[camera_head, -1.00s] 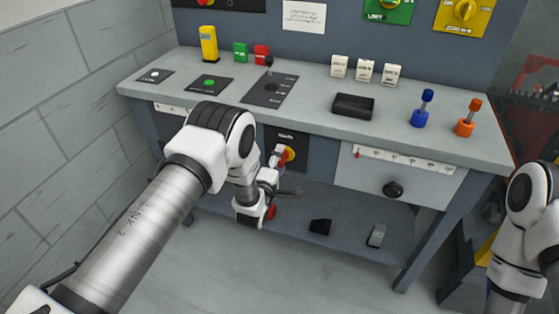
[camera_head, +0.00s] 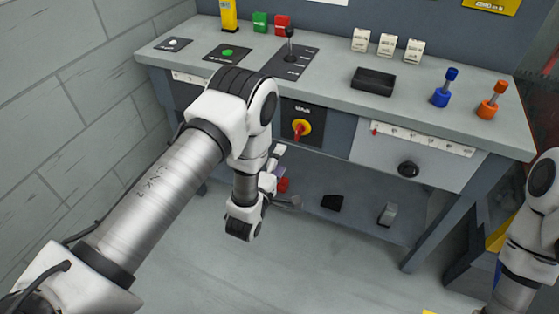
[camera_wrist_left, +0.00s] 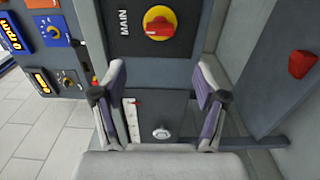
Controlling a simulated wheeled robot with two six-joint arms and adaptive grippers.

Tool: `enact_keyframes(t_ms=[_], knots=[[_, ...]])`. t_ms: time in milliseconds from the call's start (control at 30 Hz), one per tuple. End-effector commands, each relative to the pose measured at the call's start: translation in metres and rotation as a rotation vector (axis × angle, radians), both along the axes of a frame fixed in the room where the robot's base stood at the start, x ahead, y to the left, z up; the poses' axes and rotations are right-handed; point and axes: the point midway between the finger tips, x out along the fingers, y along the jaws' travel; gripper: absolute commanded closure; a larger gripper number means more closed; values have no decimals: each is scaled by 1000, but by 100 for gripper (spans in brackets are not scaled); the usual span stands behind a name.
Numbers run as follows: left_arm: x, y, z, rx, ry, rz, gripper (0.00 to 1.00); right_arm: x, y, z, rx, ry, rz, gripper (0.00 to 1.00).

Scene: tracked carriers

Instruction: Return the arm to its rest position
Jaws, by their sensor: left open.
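My left arm comes in from the left in the head view and bends down in front of the workbench. My left gripper (camera_head: 283,178) is partly hidden behind its own wrist, below the bench top. In the left wrist view its two fingers (camera_wrist_left: 160,95) are spread apart with nothing between them. The yellow and red MAIN rotary switch (camera_head: 301,129) is on the bench front, apart from the gripper. It also shows in the left wrist view (camera_wrist_left: 160,22), above the fingers. My right arm shows at the right edge of the head view; its gripper is out of view.
The workbench top (camera_head: 330,75) holds a black tray (camera_head: 373,81), a blue peg piece (camera_head: 445,88), an orange one (camera_head: 492,100) and a lever panel (camera_head: 290,60). A drawer with a black knob (camera_head: 408,169) is below. Open floor lies in front.

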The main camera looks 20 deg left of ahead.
Motion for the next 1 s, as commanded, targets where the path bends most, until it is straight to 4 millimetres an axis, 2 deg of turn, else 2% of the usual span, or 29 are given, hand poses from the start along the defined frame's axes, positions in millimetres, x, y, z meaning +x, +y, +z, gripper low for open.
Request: enact_keyframes(t_ms=[267,367,433,467,500,567,633,733,800,900,1000], knots=[[0,0,4,0,0,0,27,0,0,4,0,0,0,60],[0,5,25,-2,2,10,27,0,0,25,0,1,0,60],[-13,16,42,-3,52,31,27,0,0,51,0,0,0,60],[-25,22,43,5,118,41,27,0,0,64,0,0,0,60],[-48,30,33,72,263,46,27,0,0,80,0,0,0,60],[-88,37,7,238,489,8,27,1,0,91,0,-2,0,60],[-139,41,-18,438,726,-96,27,1,0,99,0,-1,0,60],[-220,41,-41,711,1018,-358,27,0,0,105,0,0,0,60],[-275,39,-53,883,1166,-616,27,0,0,102,0,0,0,60],[-325,35,-57,1058,1240,-949,27,0,0,100,0,1,0,60],[-340,35,-58,1153,1225,-1125,27,0,0,100,0,1,0,60]])
